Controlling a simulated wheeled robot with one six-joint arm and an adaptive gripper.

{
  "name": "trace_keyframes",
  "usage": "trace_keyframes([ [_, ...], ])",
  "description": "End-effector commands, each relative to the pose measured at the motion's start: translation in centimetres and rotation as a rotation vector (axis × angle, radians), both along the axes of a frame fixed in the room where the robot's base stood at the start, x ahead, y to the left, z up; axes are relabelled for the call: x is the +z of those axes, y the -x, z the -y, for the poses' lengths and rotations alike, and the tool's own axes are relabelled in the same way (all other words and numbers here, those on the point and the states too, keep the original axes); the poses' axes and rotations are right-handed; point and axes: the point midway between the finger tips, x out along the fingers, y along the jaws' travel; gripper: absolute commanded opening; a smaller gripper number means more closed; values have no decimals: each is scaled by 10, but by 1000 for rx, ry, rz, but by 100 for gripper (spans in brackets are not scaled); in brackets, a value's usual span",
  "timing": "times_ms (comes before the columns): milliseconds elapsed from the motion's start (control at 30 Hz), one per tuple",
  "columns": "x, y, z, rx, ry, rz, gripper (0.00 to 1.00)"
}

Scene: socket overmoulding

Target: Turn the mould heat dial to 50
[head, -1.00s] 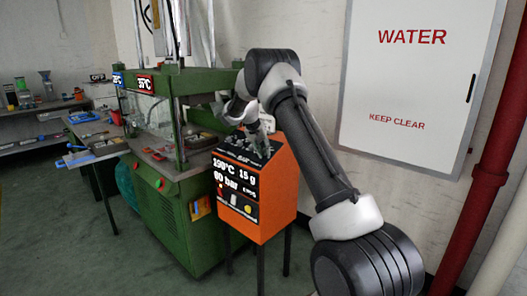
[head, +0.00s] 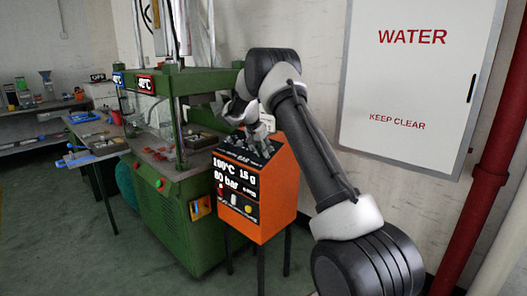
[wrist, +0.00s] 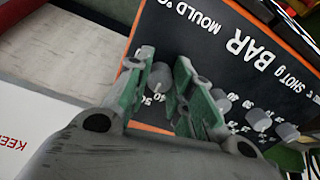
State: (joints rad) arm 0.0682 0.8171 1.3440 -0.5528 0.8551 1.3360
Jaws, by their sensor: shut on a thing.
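My gripper (wrist: 165,85) is shut on a grey knob (wrist: 160,74), the mould heat dial, on the dark sloping panel (wrist: 232,80). Its green-padded fingers stand on both sides of the knob. Printed 40 and 50 show below the knob, but its pointer cannot be made out. The panel carries the words MOULD °C, BAR and SHOT g. In the head view my gripper (head: 258,134) reaches down to the top of the orange control box (head: 277,200).
More grey knobs (wrist: 258,119) stand right of my fingers in the wrist view. The green moulding machine (head: 185,220) is left of the orange box. A white WATER cabinet (head: 415,85) and red pipe (head: 490,130) are at the right. Floor at front left is clear.

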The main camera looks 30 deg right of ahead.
Motion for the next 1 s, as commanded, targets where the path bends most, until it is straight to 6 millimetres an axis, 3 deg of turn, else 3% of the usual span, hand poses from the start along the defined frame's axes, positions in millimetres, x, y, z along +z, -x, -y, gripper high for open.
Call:
trace_keyframes([
  [300,-1,0,-1,0,0,-1,0],
  [333,-1,0,-1,0,0,-1,28],
  [433,-1,0,-1,0,0,-1,45],
  [767,1,0,-1,0,0,0,45],
  [1000,35,5,-16,2,0,4,45],
])
